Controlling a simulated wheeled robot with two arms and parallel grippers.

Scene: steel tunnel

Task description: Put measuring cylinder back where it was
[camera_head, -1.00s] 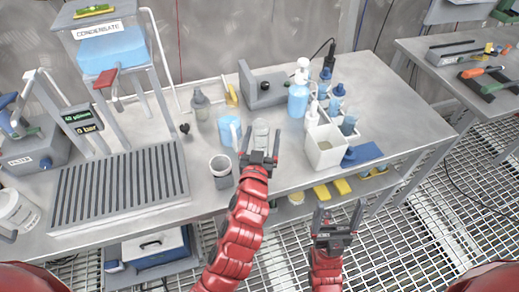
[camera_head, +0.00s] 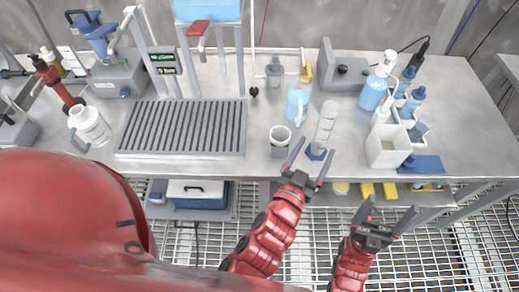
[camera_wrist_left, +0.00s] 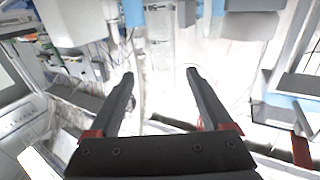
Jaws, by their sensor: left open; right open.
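The measuring cylinder (camera_head: 326,122) is clear with a blue base and stands on the steel bench near its front edge, seen tilted by the camera's angle. My left gripper (camera_head: 317,146) is open, its fingertips in front of the cylinder's base in the head view. Whether the fingers touch it I cannot tell. My right gripper (camera_head: 392,205) is open and empty, in front of the bench over the grating.
A grey cup (camera_head: 280,136) stands just left of the cylinder, a blue-filled jug (camera_head: 298,102) behind it. A white bin (camera_head: 386,149) and several bottles crowd the right. A slotted drain tray (camera_head: 181,128) fills the left. A white jug (camera_head: 91,123) stands further left.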

